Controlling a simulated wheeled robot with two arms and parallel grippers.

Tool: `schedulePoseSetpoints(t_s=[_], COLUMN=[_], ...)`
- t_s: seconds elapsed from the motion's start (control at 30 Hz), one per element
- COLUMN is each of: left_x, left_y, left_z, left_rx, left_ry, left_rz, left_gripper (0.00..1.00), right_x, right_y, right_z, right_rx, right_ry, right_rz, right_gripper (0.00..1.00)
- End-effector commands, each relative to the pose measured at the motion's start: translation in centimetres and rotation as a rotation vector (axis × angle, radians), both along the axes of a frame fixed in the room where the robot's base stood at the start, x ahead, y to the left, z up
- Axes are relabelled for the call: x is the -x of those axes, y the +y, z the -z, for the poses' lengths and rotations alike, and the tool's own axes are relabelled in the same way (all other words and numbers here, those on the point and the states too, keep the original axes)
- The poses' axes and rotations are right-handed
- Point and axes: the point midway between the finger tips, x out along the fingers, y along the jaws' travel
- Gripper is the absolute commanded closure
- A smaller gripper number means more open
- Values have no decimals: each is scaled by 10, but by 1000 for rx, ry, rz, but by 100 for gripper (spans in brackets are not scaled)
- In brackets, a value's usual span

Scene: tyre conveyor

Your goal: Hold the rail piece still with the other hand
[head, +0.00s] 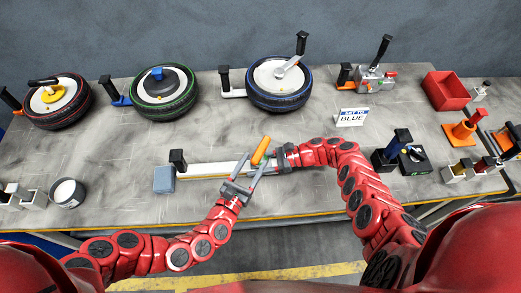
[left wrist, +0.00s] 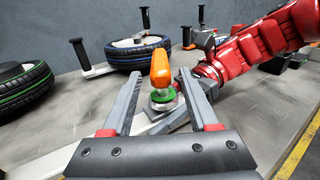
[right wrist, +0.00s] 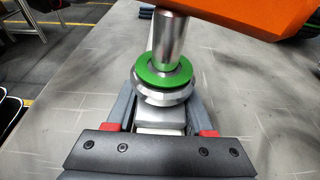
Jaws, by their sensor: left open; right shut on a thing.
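The rail piece (head: 210,168) lies on the table as a long pale bar, with a black upright handle (head: 178,160) and a grey-blue block (head: 164,179) at its left end. An orange handle (head: 261,150) with a green ring (left wrist: 162,95) stands near its right end. My left gripper (head: 252,165) is open, its fingers on either side of the orange handle in the left wrist view, apart from it. My right gripper (head: 283,157) is shut on a silver block (right wrist: 160,129) just under the green-ringed foot. I cannot tell whether this block belongs to the rail piece.
Three tyres (head: 57,101) (head: 164,92) (head: 280,83) with handles stand along the back. A sign (head: 351,117), a red bin (head: 446,91) and a dark box (head: 414,160) are to the right. A round cup (head: 67,193) stands at front left.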

Motion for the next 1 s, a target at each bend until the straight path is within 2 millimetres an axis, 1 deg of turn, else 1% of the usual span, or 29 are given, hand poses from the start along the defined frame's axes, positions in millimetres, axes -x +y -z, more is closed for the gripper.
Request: schedulePoseSetpoints(t_s=[0.03,0.1,0.2,0.3,0.8,0.83,0.97,1.0], left_x=[10,20,32,38,40,40,40,40], left_y=[6,13,20,23,24,24,24,24], left_z=[1,1,1,0,-1,-1,-1,-1], left_rx=[-1,-1,-2,1,0,1,0,1], left_ry=[3,2,1,-1,-2,-2,-2,-2], left_rz=[0,-2,-1,-1,-1,-1,-1,-1], left_gripper=[40,40,40,40,40,40,40,40], right_x=[0,0,0,0,0,0,0,0], right_y=[0,0,0,0,0,0,0,0], right_z=[0,0,0,0,0,0,0,0], right_rx=[0,0,0,0,0,0,0,0], right_ry=[0,0,0,0,-1,-1,-1,-1], right_rz=[0,0,0,0,0,0,0,0], right_gripper=[79,79,79,79,79,46,22,15])
